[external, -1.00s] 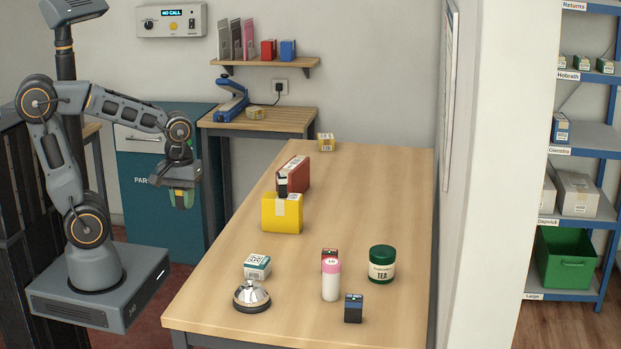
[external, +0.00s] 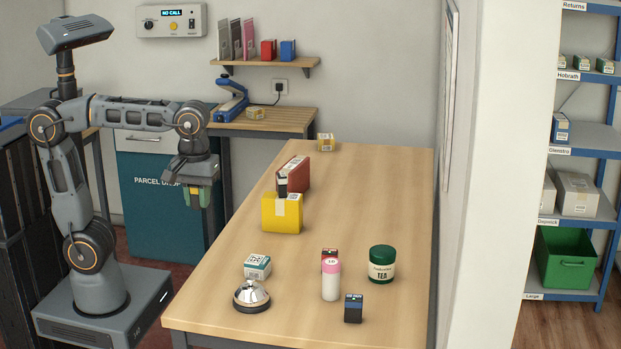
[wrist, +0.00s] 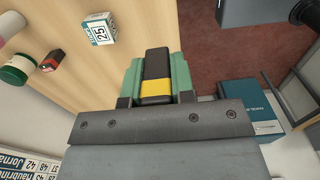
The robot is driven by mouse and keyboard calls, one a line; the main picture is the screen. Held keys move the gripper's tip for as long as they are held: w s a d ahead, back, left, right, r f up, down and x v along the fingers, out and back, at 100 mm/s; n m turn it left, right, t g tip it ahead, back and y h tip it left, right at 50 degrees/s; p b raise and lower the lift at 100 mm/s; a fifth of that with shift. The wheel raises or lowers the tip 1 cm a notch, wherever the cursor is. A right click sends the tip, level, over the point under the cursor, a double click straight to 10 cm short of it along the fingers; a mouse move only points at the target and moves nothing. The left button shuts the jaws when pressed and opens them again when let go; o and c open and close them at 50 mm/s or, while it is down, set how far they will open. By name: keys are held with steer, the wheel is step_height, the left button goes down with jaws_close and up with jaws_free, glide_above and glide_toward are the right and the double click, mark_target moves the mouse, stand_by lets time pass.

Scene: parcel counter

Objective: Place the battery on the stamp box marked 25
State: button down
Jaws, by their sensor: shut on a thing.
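My gripper (external: 198,196) hangs in the air left of the long wooden counter, its green fingers pointing down. In the wrist view it is shut on a black battery with a yellow band (wrist: 155,78), held between the green fingers. In the external view the battery is mostly hidden by the fingers. The stamp box marked 25 (wrist: 101,31) is a small white and teal box on the counter. In the external view this box (external: 257,268) sits near the front left, behind the bell, well apart from my gripper.
A silver bell (external: 251,296) stands just in front of the box. A pink-topped bottle (external: 331,280), a tea jar (external: 382,264) and a dark blue box (external: 353,308) stand to the right. A yellow box (external: 281,213) stands farther back. The counter's middle right is clear.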

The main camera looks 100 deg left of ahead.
steer(key=w+a+f, duration=0.1)
steer(key=w+f, duration=0.3)
steer(key=w, duration=0.4)
glide_above(257, 260)
steer(key=f, duration=0.4)
steer(key=shift+s+f, duration=0.2)
steer(key=shift+s, duration=0.2)
steer(key=f, duration=0.1)
steer(key=w+f, duration=0.1)
steer(key=f, duration=0.1)
steer(key=shift+f, duration=0.2)
steer(key=shift+s+f, duration=0.1)
steer(key=shift+f, duration=0.25)
steer(key=shift+f, duration=0.15)
steer(key=c, duration=1)
jaws_free()
steer(key=shift+o, duration=0.2)
